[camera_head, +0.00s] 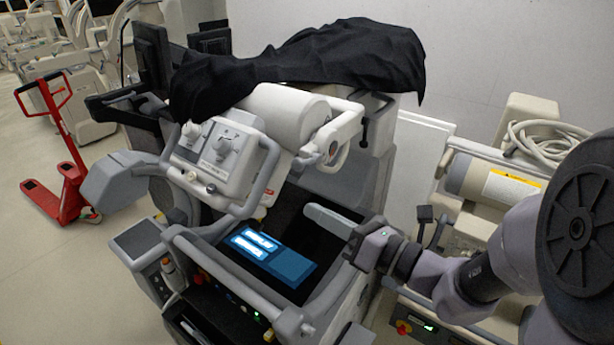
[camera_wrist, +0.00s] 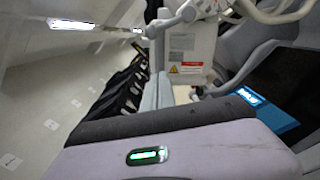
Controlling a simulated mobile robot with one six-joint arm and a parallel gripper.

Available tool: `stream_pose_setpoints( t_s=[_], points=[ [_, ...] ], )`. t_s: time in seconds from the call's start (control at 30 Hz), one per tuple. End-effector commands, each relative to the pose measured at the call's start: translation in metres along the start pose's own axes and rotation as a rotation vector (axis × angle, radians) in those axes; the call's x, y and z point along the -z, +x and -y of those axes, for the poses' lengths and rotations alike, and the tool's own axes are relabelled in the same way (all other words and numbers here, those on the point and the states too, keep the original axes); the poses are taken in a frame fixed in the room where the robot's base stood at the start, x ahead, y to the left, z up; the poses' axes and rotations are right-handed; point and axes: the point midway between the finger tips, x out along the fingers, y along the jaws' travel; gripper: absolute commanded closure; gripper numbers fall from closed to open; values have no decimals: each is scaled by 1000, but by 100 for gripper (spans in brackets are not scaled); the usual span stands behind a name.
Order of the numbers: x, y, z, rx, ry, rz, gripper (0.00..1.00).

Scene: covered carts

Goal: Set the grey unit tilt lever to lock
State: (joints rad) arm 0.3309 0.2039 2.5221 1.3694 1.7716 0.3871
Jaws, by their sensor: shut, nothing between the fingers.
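The grey unit (camera_head: 335,185) stands in the middle of the head view, partly covered by a black cloth. Its tilted white control head (camera_head: 215,152) has knobs and a looped grey handle. A small white fitting (camera_head: 325,148) sits at the head's right end, and a thin black part (camera_head: 364,130) hangs beside the column. I cannot tell which part is the tilt lever or how it is set. My gripper (camera_head: 312,212) is shut and empty, above the unit's right side, below and apart from the head. Its fingers (camera_wrist: 158,92) lie together in the wrist view.
A blue-lit screen (camera_head: 265,250) lies below the control head, left of my gripper; it also shows in the wrist view (camera_wrist: 270,108). A beige cart (camera_head: 490,180) with coiled hose stands close at right. A red pallet jack (camera_head: 62,165) stands on open floor at left.

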Motion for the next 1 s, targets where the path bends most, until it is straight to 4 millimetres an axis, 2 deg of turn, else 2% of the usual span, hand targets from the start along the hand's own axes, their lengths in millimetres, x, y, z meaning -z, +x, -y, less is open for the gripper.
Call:
stream_pose_setpoints(
  t_s=[0.17,0.3,0.43,1.0],
  points=[
    [1,39,-2,-5,0,-3,100],
    [-25,43,-1,0,-3,2,100],
    [-36,46,-1,0,-2,2,100],
    [-44,50,1,2,23,0,100]
  ],
)
